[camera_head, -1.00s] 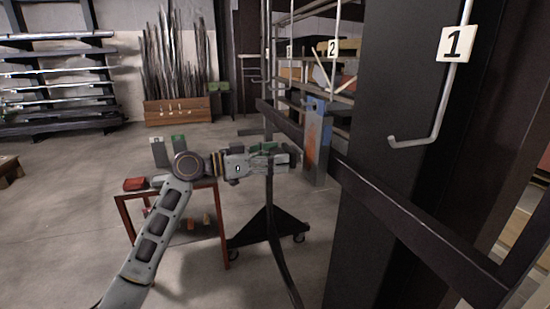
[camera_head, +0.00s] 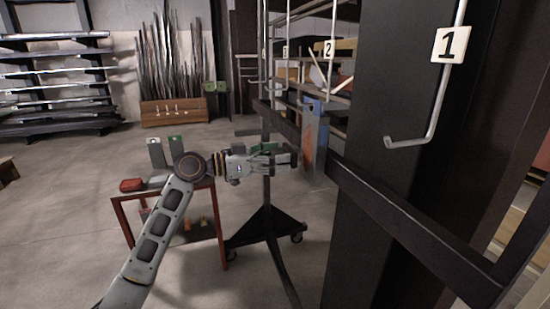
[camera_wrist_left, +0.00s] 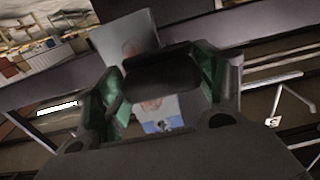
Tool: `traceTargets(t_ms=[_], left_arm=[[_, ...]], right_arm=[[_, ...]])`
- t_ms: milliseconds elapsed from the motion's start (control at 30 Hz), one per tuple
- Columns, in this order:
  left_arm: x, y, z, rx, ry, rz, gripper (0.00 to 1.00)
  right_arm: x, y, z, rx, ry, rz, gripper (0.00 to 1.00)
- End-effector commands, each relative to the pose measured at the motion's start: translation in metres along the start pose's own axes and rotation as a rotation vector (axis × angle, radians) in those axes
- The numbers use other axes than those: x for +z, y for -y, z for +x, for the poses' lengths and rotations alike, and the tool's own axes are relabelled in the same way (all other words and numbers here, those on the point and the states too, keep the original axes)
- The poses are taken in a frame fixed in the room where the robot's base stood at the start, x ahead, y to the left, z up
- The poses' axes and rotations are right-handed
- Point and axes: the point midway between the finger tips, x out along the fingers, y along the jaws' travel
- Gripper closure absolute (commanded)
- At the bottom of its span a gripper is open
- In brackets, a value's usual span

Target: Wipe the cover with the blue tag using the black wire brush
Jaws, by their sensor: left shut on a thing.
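The cover (camera_head: 322,143) hangs upright from the dark beam as a grey panel with rust-coloured stains. Its blue tag (camera_head: 312,106) is at the top. In the left wrist view the stained cover (camera_wrist_left: 125,38) shows behind the fingers, and a blue patch shows lower down between them. My left gripper (camera_head: 284,159) is shut on the black wire brush (camera_wrist_left: 162,72), whose dark body spans the two green-lined fingers. The gripper is just left of the cover. Whether the bristles touch it cannot be told. My right gripper is not in view.
A dark beam (camera_head: 400,220) runs beside the cover, with a thick black post (camera_head: 375,120) and a hook (camera_head: 410,143) on the right. A red-framed table (camera_head: 120,210) with a red item and upright grey plates stands left. A wheeled black stand (camera_head: 265,225) is below the gripper.

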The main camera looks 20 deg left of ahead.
Motion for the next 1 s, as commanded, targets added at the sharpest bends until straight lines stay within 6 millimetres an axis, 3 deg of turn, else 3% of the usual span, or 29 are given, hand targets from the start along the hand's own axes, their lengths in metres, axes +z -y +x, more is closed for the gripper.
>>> traceTargets(t_ms=[1000], left_arm=[[0.000, 0.000, 0.011, 0.000, 0.000, 0.000, 0.48]], right_arm=[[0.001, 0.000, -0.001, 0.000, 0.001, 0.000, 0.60]])
